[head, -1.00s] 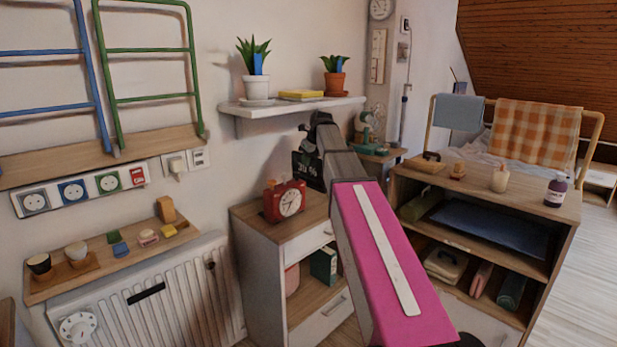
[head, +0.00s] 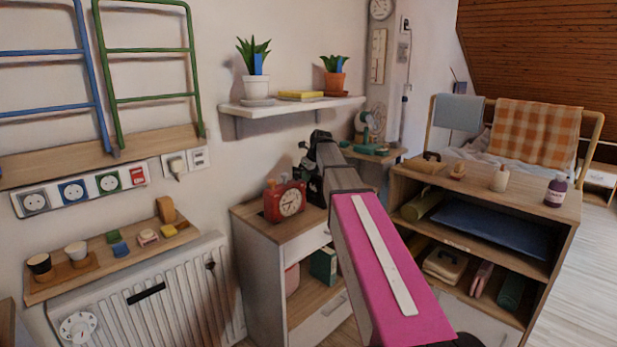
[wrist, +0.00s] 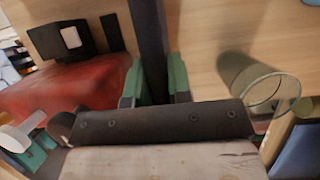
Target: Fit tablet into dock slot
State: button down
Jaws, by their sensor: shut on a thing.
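My gripper (wrist: 156,82) shows in the wrist view with two green finger pads. It is shut on the tablet (wrist: 149,40), a dark slab seen edge-on that runs up between the pads. In the head view my gripper (head: 310,175) is a dark shape beside the red clock, in front of the wall, and the tablet's screen does not show clearly there. A black block (wrist: 60,40) with a white patch stands at the upper left of the wrist view, apart from the tablet. I cannot tell whether it is the dock, and no slot is clearly visible.
The red clock (head: 286,201) stands on a small cabinet (head: 262,228) close to my gripper. A wall shelf (head: 290,107) with two potted plants is above. A wooden shelf unit (head: 480,206) stands right. A round clear-rimmed object (wrist: 272,92) is right of my gripper in the wrist view.

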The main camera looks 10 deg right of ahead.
jog(key=c, duration=1.1)
grip_release()
jog(key=shift+o, duration=0.2)
jog(key=shift+r, duration=0.1)
